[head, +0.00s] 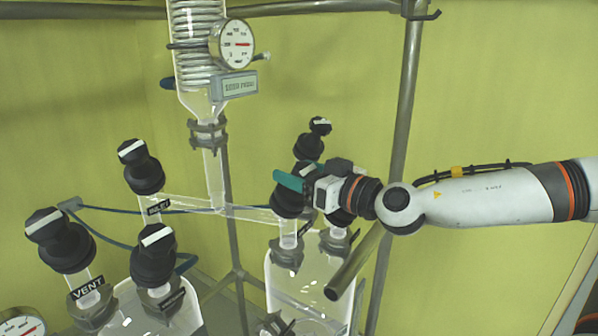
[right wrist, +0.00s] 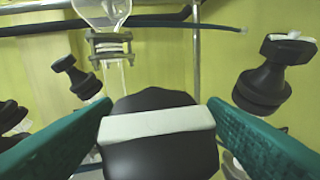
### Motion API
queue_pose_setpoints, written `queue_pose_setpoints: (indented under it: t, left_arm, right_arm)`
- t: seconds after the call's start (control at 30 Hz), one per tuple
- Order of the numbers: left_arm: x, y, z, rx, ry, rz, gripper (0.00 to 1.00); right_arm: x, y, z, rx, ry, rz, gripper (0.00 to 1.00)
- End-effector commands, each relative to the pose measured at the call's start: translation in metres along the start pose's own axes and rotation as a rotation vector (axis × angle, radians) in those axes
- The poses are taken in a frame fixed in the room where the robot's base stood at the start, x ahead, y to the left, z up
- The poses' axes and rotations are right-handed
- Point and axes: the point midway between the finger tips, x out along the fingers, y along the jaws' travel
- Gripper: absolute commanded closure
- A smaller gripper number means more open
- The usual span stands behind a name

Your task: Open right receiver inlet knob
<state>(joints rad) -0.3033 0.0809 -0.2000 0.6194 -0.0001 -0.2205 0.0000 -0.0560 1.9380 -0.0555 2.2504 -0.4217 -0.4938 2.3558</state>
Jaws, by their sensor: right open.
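The right receiver (head: 292,285) is a clear glass vessel at the lower middle of the head view. A black knob (head: 289,205) stands on its left neck, partly hidden by my right gripper (head: 298,176). No label on it is readable. In the right wrist view, this black knob (right wrist: 160,158) with a white bar (right wrist: 157,124) on top lies between my teal fingers. The fingers are open, one on each side, and the bar runs across from one towards the other. I cannot tell whether they touch it. My left gripper is not in view.
Another black knob (head: 308,147) stands just behind the gripper; it also shows in the right wrist view (right wrist: 262,88). The left receiver (head: 135,310) carries several black knobs. A glass column (head: 213,110) with a gauge (head: 236,44) hangs above. A metal post (head: 398,130) stands behind my arm.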

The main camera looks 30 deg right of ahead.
Motion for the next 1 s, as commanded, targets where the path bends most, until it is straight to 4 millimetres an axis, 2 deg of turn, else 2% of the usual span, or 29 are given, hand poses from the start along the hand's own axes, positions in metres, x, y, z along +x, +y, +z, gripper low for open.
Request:
queue_pose_setpoints:
  t: [0.47,0.77,1.0]
  left_arm:
    - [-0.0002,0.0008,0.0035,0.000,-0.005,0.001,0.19]
    - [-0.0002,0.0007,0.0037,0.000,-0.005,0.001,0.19]
    - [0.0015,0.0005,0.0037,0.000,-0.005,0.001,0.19]
  right_arm:
    - [0.0057,0.0009,0.0000,0.001,-0.002,0.002,0.33]
    - [0.0056,0.0010,-0.0002,0.001,-0.001,0.002,0.78]
    - [0.0055,0.0009,-0.0005,-0.006,-0.003,0.021,0.78]
